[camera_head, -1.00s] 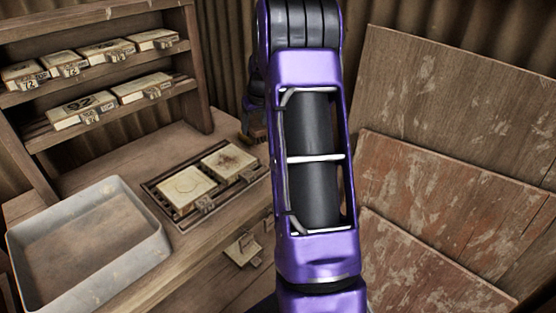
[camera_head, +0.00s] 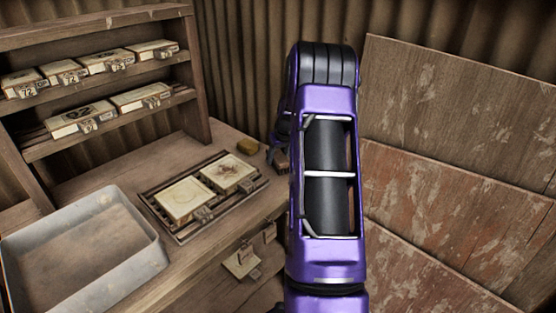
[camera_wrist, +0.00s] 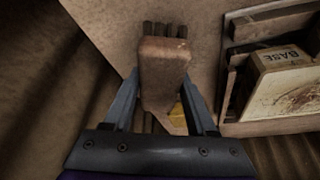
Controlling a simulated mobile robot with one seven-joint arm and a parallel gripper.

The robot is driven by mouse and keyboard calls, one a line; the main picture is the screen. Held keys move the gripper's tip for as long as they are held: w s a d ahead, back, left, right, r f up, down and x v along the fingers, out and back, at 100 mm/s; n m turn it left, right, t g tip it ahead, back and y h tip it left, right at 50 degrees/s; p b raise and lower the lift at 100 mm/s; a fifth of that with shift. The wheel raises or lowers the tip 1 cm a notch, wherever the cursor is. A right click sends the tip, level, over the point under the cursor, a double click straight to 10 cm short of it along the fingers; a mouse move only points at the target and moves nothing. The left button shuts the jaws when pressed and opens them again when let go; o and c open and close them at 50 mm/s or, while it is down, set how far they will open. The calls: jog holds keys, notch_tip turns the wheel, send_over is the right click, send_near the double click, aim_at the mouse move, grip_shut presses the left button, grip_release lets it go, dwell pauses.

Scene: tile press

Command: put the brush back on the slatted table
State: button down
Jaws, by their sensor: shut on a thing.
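The brush (camera_wrist: 165,72) is a worn brown wooden block with short dark bristles or tufts at its far end. In the wrist view it sits between the two fingers of my gripper (camera_wrist: 163,88), which is shut on it. A pale wooden surface (camera_wrist: 105,32) shows beyond and below the brush; whether they touch is unclear. In the head view my purple arm hides most of the gripper, beside the right end of the wooden worktable (camera_head: 90,180). I cannot make out slats on its top.
A wooden tray (camera_head: 173,231) with two cream tiles lies on the worktable, left of my gripper. A yellow block (camera_head: 248,146) is close by. A grey basin (camera_head: 150,262) stands front left. A shelf (camera_head: 150,105) holds boxed tiles. Boards (camera_head: 440,200) lean at right.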

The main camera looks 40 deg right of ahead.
jog(key=shift+f, duration=0.3)
jog(key=shift+f, duration=0.1)
jog(key=shift+f, duration=0.15)
jog(key=shift+c, duration=1)
grip_release()
jog(key=shift+r, duration=0.2)
jog(key=shift+r, duration=0.3)
jog(key=p+v, duration=0.1)
jog(key=v, duration=1)
jog(key=shift+s+a+r, duration=0.1)
jog(key=shift+s+r, duration=0.1)
